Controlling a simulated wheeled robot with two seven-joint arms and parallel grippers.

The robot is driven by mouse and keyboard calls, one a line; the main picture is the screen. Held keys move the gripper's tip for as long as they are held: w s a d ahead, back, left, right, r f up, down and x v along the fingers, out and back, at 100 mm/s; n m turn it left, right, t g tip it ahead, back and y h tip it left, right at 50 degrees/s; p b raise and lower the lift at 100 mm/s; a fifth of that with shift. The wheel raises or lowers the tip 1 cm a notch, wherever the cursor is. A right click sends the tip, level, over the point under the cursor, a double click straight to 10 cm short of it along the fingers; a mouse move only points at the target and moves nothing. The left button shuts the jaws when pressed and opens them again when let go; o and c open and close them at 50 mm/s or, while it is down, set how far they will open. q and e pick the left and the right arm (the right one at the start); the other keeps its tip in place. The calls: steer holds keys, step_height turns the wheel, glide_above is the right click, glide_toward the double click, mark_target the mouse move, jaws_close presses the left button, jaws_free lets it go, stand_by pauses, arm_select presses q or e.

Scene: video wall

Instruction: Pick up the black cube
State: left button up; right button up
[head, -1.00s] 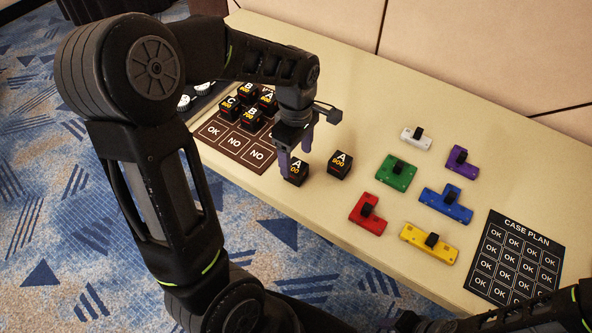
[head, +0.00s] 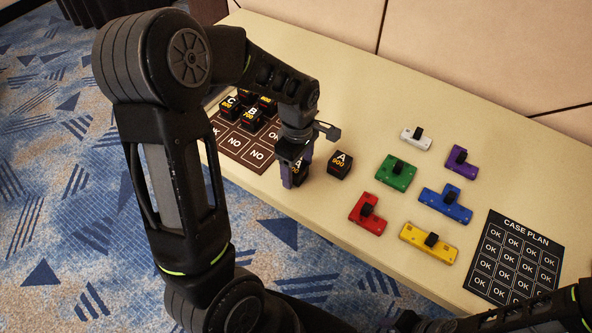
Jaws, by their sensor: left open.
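A black cube marked A (head: 299,171) sits on the cream table near its front edge. My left gripper (head: 297,173) points down over it, open, with one finger on each side of the cube; I cannot tell whether they touch it. The fingers hide much of the cube. A second black cube marked A 900 (head: 339,164) stands just to the right, apart from the gripper. Several more black cubes, one marked B (head: 251,118), stand on the brown OK/NO board. My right gripper (head: 406,321) shows only as a dark part at the bottom edge; its jaws are unclear.
A CASE PLAN board (head: 497,291) lies at the right. The back of the table is clear.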

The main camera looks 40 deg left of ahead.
mark_target(297, 167)
arm_select(q)
steer(key=shift+c, duration=0.2)
jaws_close()
stand_by(0.5)
steer(key=shift+r, duration=0.1)
step_height(297, 167, up, 10)
steer(key=shift+f, duration=0.1)
stand_by(0.7)
